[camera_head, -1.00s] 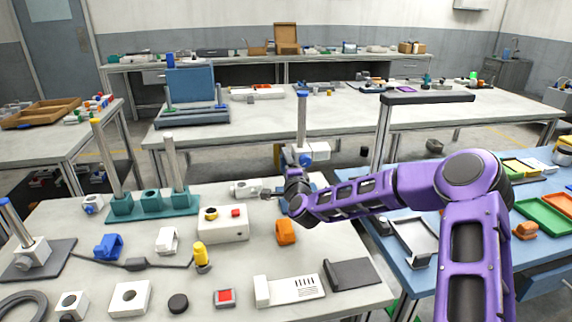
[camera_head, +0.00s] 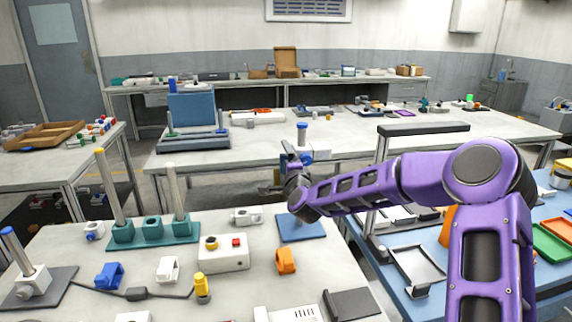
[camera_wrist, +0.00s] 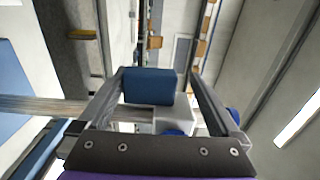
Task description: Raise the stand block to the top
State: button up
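The stand has a blue base plate (camera_head: 302,229) on the light table and an upright metal post (camera_head: 302,139) with a blue cap. Its white and blue block (camera_head: 321,155) sits on the post, a short way under the cap. My gripper (camera_head: 293,161) is at the block, well above the base plate. In the wrist view the fingers (camera_wrist: 156,75) lie on either side of the block's blue part (camera_wrist: 150,87), with its white part (camera_wrist: 174,120) nearer the palm. My wrist hides the lower post.
A teal rack (camera_head: 152,230) with upright posts stands left on the table. A white button box (camera_head: 223,252) and an orange piece (camera_head: 286,261) lie in front of the stand. Another stand with a grey base (camera_head: 40,289) is at the far left. A grey tray (camera_head: 419,264) lies right.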

jog(key=shift+f, duration=0.2)
jog(key=shift+s, duration=0.25)
jog(key=s+d, duration=0.1)
jog(key=s, duration=0.7)
jog(key=s+d, duration=0.2)
jog(key=s, duration=0.6)
jog(key=shift+s+d+p, duration=0.25)
jog(key=shift+s+p, duration=0.05)
